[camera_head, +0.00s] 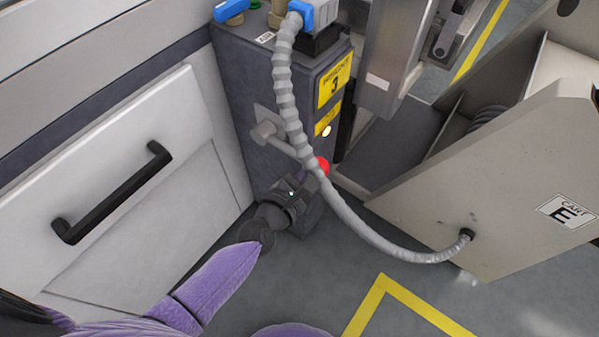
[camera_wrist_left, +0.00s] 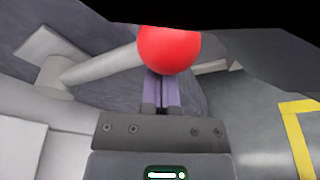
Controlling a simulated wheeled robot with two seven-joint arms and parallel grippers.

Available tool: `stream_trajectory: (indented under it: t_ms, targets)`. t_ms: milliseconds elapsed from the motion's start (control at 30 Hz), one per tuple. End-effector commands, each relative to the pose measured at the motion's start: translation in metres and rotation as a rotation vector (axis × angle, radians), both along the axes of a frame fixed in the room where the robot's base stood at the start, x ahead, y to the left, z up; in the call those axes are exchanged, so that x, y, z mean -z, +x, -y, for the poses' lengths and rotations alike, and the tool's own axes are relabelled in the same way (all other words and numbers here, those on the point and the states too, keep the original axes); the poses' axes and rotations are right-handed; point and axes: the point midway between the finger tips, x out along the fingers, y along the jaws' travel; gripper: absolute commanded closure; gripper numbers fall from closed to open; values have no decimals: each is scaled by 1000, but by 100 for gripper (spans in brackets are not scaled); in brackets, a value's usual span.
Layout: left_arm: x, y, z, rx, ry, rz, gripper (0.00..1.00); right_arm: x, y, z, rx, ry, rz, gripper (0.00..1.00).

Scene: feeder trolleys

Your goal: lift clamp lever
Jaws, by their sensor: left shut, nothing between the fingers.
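The clamp lever (camera_head: 285,143) is a grey rod on a pivot at the side of the dark grey post. It slopes down to the right and ends in a red ball knob (camera_head: 323,165). The grey hose partly covers the knob in the head view. In the left wrist view the red knob (camera_wrist_left: 169,50) shows large, with the rod (camera_wrist_left: 105,65) running left from it. My left gripper (camera_wrist_left: 162,90) is shut and empty, its purple fingers together. The fingertips are hidden behind the knob in that view; contact cannot be told. In the head view my left gripper (camera_head: 302,186) is just below the knob. My right gripper is not in view.
The post (camera_head: 235,90) carries yellow labels and a blue-grey connector (camera_head: 315,14). A corrugated hose (camera_head: 350,220) loops from it to the cart marked E (camera_head: 500,190). A white cabinet with a black handle (camera_head: 110,195) stands left. Floor with yellow marking (camera_head: 380,290) is open in front.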

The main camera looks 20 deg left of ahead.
Motion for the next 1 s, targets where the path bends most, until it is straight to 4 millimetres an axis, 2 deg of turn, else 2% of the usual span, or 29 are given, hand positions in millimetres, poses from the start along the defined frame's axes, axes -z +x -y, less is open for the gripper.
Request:
stream_trajectory:
  t_ms: [33, 500, 700, 1000]
  targets:
    - [-13, 0, 1, 1, -41, -8, 100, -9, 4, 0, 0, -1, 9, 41]
    - [-66, 2, -2, 0, -450, -157, 100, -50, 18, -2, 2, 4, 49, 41]
    - [-82, 4, -8, 1, -587, -208, 100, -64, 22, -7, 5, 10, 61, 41]
    - [-94, 6, -16, 1, -718, -259, 100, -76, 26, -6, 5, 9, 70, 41]
